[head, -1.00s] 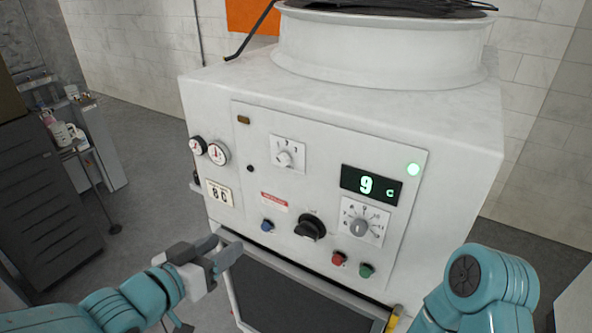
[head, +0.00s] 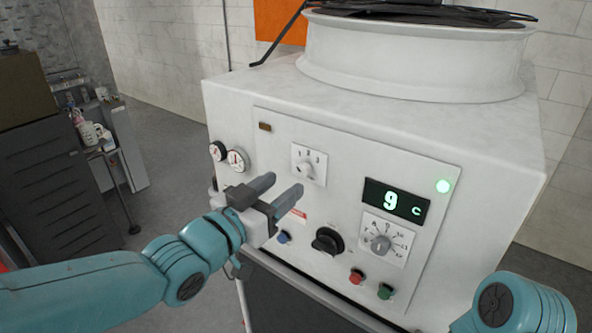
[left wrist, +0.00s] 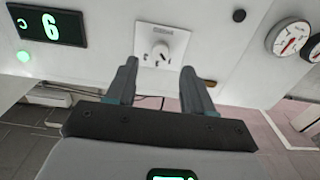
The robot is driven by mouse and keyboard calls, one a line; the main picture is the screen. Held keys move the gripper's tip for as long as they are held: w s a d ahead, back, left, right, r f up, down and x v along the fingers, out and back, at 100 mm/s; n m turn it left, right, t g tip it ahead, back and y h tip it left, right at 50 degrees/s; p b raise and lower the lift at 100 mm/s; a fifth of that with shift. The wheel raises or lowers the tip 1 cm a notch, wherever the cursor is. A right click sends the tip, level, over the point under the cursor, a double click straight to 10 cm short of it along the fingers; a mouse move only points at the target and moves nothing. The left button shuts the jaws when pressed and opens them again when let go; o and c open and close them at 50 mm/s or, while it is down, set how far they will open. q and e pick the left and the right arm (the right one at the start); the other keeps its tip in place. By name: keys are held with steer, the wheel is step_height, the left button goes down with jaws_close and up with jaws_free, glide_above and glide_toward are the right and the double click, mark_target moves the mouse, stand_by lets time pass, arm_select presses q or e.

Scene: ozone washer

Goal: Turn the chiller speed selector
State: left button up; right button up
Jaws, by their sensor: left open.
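The white selector plate (head: 316,156) with a small pale knob (head: 306,170) and markings 1 2 3 is on the upper part of the machine's front panel. My left gripper (head: 284,186) is open and empty, just in front of the panel, below and left of this knob. In the left wrist view, which looks turned over, the same knob (left wrist: 160,53) shows beyond and between the two open fingers (left wrist: 159,70). The fingers look apart from the knob. My right gripper is out of view; only part of my right arm shows.
A green display (head: 396,202) reads 9 C, with a second dial (head: 381,244) below it. A black knob (head: 327,240) and blue, red and green buttons sit lower. Two gauges (head: 237,160) are left of the selector. A cluttered cart (head: 112,150) stands far left.

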mark_target(301, 172)
arm_select(q)
steer(key=p+x, duration=0.1)
steer(key=x, duration=0.4)
steer(key=shift+w+d, duration=0.1)
steer(key=shift+w, duration=0.15)
steer(key=shift+s, duration=0.15)
jaws_close()
steer(key=shift+f+b, duration=0.15)
steer(key=shift+b, duration=0.35)
steer(key=m+b, duration=0.3)
steer(key=b, duration=0.2)
steer(key=shift+f+m, duration=0.15)
steer(key=shift+m, duration=0.25)
steer(key=shift+m+b, duration=1)
steer(key=shift+m, duration=0.2)
steer(key=shift+r+m+b, duration=0.25)
steer(key=shift+m+b, duration=0.5)
steer(key=shift+m, duration=0.45)
